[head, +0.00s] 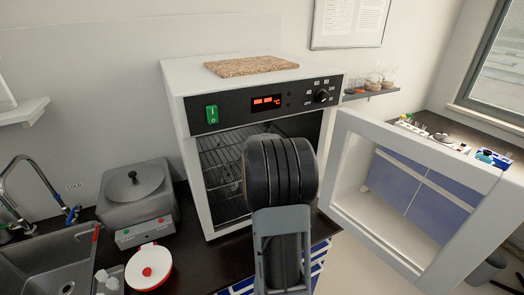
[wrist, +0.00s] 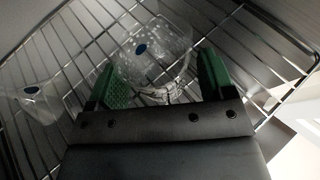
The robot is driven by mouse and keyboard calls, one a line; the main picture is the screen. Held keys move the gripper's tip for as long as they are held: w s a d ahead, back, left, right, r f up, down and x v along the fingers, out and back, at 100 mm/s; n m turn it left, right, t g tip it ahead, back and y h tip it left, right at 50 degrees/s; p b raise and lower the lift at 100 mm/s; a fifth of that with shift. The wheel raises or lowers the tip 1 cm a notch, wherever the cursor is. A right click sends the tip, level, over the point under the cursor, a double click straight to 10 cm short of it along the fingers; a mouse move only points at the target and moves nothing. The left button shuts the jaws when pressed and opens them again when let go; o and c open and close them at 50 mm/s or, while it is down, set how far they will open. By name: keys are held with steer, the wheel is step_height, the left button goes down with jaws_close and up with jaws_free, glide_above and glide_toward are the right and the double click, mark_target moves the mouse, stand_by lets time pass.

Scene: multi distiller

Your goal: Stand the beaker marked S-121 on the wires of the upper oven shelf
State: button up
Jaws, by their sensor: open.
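My gripper (wrist: 157,78) is inside the oven (head: 255,85), its two green fingers apart. A clear glass beaker (wrist: 158,45) with a dark blue spot is just beyond and between the fingers, over the wires of a shelf (wrist: 75,38). Its base lies near the fingers; I cannot tell whether they touch it. A second clear vessel (wrist: 40,98) with a blue spot is at the left of the wrist view. No marking on either can be read, so I cannot tell which is S-121.
The oven door (head: 415,195) stands wide open to the right. Wire shelves (head: 222,160) show at the oven's left side. A grey lidded bath (head: 134,190) and a red-and-white pot (head: 149,268) stand on the counter to the left. A cork board (head: 250,66) lies on top.

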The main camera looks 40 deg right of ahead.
steer(key=v, duration=1.1)
steer(key=shift+s+a, duration=0.25)
steer(key=shift+a, duration=0.05)
steer(key=shift+s+d+r+m, duration=0.1)
steer(key=shift+s+d+m, duration=0.05)
steer(key=shift+m, duration=0.45)
steer(key=s+a+f+m+g+y, duration=0.1)
steer(key=s+a+f+m+g, duration=0.2)
steer(key=m, duration=0.6)
steer(key=s+a+f+m+g+y, duration=0.1)
steer(key=s+a+f+m+g, duration=0.15)
steer(key=s+m, duration=0.45)
steer(key=s+a+r+m+t+y, duration=0.1)
steer(key=a+m+y, duration=0.7)
steer(key=a, duration=1.5)
steer(key=shift+s+a+r+t+y, duration=0.3)
steer(key=shift+s+t+y, duration=0.1)
steer(key=shift+s+t, duration=0.2)
steer(key=shift+d, duration=0.1)
steer(key=shift+c, duration=0.2)
